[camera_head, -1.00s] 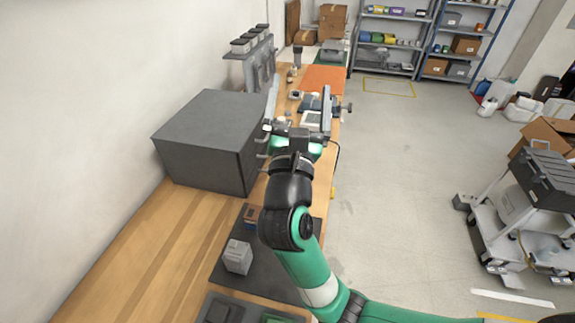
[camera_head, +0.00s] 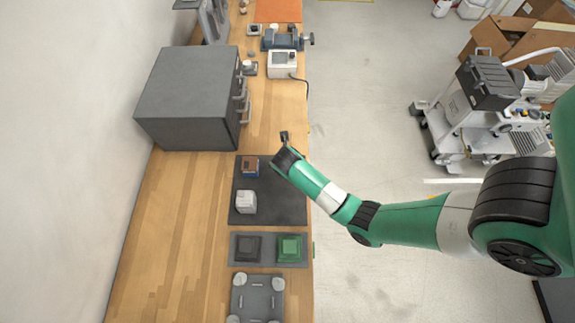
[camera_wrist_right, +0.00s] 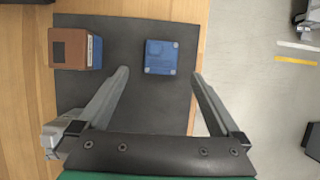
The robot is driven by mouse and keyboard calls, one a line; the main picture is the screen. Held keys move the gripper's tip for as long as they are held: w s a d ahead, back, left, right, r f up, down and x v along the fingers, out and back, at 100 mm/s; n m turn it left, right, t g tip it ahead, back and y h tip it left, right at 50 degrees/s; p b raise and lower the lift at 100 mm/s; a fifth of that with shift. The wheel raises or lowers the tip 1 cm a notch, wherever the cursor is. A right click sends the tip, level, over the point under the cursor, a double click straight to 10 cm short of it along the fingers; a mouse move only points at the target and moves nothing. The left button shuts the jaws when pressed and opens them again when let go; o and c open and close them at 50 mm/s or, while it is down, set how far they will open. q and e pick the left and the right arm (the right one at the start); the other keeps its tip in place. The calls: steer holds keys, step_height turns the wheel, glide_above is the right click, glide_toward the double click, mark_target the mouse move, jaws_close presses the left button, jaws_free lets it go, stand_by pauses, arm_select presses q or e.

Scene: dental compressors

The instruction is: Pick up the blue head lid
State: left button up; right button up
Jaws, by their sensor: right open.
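The blue head lid (camera_wrist_right: 160,57) is a small square blue piece with light round corner marks, lying flat on the black mat (camera_wrist_right: 145,108) in the right wrist view. My right gripper (camera_wrist_right: 160,73) is open, its two fingers apart on either side of and just short of the lid, not touching it. My left gripper is not in view.
A brown-and-blue block (camera_wrist_right: 75,48) stands left of the lid. A pale grey block (camera_head: 246,202) is also on the mat. A tray (camera_head: 268,262) with dark and green squares lies nearer. A grey cabinet (camera_head: 190,95) stands at the back left. The floor is to the right.

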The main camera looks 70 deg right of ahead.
steer(key=x, duration=0.2)
steer(key=shift+w+d+f, duration=0.1)
steer(key=shift+d+f, duration=0.05)
steer(key=shift+f, duration=0.25)
steer(key=x, duration=0.1)
steer(key=b+x, duration=0.2)
steer(key=x, duration=0.1)
steer(key=shift+s+f, duration=0.2)
steer(key=shift+w+d+f, duration=0.1)
steer(key=shift+d+f, duration=0.15)
steer(key=shift+f, duration=0.1)
steer(key=shift+c, duration=0.2)
steer(key=c, duration=1.4)
